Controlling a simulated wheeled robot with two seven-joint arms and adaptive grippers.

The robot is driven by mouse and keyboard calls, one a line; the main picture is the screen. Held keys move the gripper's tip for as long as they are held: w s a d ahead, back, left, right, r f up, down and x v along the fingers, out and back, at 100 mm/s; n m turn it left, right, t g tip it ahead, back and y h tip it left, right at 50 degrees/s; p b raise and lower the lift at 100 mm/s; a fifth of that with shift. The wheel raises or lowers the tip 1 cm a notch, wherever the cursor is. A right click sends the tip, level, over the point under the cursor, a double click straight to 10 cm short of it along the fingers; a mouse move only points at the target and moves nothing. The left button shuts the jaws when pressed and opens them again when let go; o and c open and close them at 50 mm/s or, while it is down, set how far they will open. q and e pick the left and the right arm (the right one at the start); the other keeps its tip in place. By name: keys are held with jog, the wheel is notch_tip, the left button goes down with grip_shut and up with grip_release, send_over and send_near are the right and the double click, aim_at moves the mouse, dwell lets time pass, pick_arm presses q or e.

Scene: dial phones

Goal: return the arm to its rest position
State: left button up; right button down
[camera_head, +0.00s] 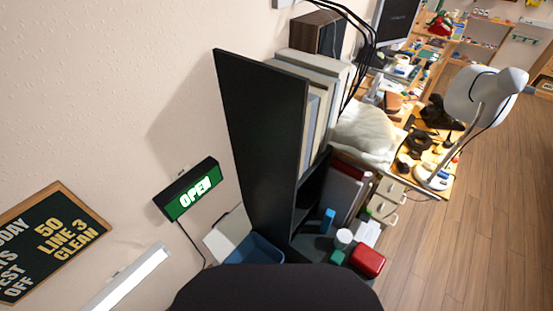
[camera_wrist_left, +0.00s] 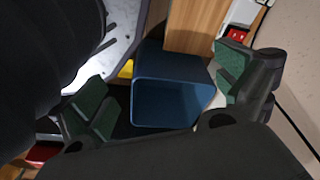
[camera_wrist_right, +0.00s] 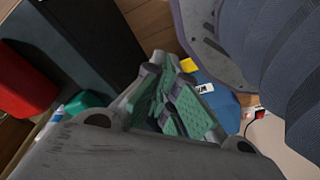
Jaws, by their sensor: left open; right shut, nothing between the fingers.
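My left gripper (camera_wrist_left: 165,88) is open in the left wrist view, its green-padded fingers wide apart. A blue bin (camera_wrist_left: 172,103) shows beyond and between those fingers; I cannot tell how far away it is. My right gripper (camera_wrist_right: 178,105) is shut and empty in the right wrist view, its green pads together. A red object (camera_wrist_right: 25,80) and a teal object (camera_wrist_right: 82,102) lie to the left of it in that view. Neither gripper shows in the head view, where a dark rounded shape fills the bottom middle.
A blue bin (camera_head: 255,250) sits at the shelf's foot. A white lamp (camera_head: 485,95) stands on the desk. Wooden floor (camera_head: 470,230) is clear at right.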

pick_arm(q)
jog(key=s+a+r+p, duration=0.1)
jog(key=s+a+p, duration=0.1)
jog(key=s+p, duration=0.5)
jog(key=s+a+r+g+p, duration=0.1)
jog(key=s+a+r+p, duration=0.1)
jog(key=s+p, duration=0.6)
jog(key=shift+s+a+r+y, duration=0.15)
jog(key=shift+s+a+y, duration=0.25)
jog(key=shift+s+a, duration=0.35)
pick_arm(e)
jog(key=s+d+r, duration=0.1)
jog(key=s+d, duration=0.1)
jog(key=s, duration=0.6)
jog(key=s+d+r+g, duration=0.1)
jog(key=s+d+r, duration=0.1)
jog(key=s, duration=0.6)
jog(key=shift+s+d+r+h, duration=0.15)
jog(key=shift+d+h, duration=0.25)
jog(key=shift+d, duration=0.45)
pick_arm(q)
jog(key=shift+w+a, duration=0.1)
jog(key=shift+w, duration=0.05)
